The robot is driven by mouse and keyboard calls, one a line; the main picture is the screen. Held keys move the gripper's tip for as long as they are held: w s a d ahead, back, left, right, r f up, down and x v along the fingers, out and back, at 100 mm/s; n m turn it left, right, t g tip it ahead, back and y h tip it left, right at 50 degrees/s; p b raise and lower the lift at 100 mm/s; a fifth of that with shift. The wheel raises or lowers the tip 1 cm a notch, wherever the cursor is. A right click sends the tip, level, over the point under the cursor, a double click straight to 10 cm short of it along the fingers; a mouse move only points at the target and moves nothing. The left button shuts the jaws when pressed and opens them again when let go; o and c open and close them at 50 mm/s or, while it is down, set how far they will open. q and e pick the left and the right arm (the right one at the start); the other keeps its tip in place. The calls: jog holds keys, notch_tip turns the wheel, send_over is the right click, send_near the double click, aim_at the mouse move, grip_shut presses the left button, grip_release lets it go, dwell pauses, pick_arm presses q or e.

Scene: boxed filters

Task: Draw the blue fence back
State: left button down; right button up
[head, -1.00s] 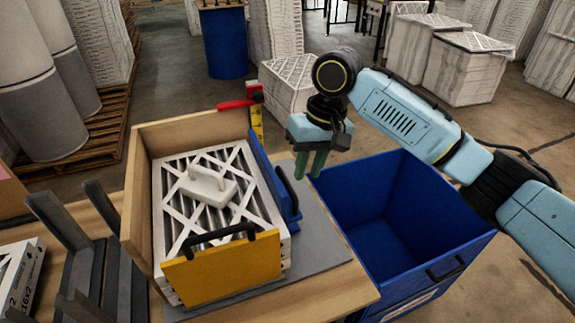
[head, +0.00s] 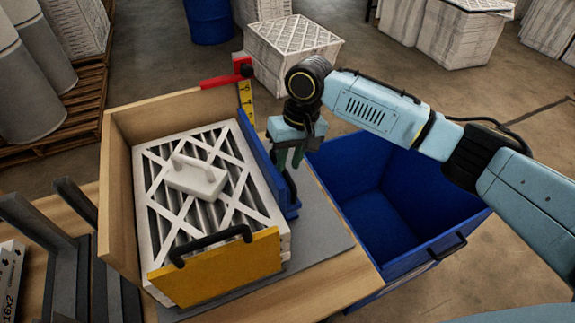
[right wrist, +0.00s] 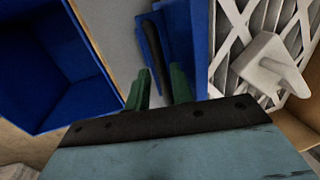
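The blue fence (head: 258,150) stands along the right side of a stack of pleated filters (head: 205,215). It also shows in the right wrist view (right wrist: 188,40), with a black bar handle (right wrist: 155,52) on its outer side. My right gripper (head: 290,158) is above the fence's outer side, close to the handle. In the right wrist view its two green fingers (right wrist: 161,88) are apart, with the handle's near end lined up between them. I cannot tell whether they touch it. In the head view the gripper hides part of the handle. My left gripper is not in view.
A yellow fence (head: 225,268) with a black handle closes the front, and a white handled block (head: 195,180) rests on the filters. Wooden walls (head: 120,200) stand left and behind. A red-and-yellow post (head: 245,98) rises behind. An empty blue bin (head: 345,165) stands right of the table.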

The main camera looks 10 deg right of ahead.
jog(key=shift+a+f, duration=0.2)
jog(key=shift+f, duration=0.9)
grip_shut()
jog(key=shift+d, duration=0.1)
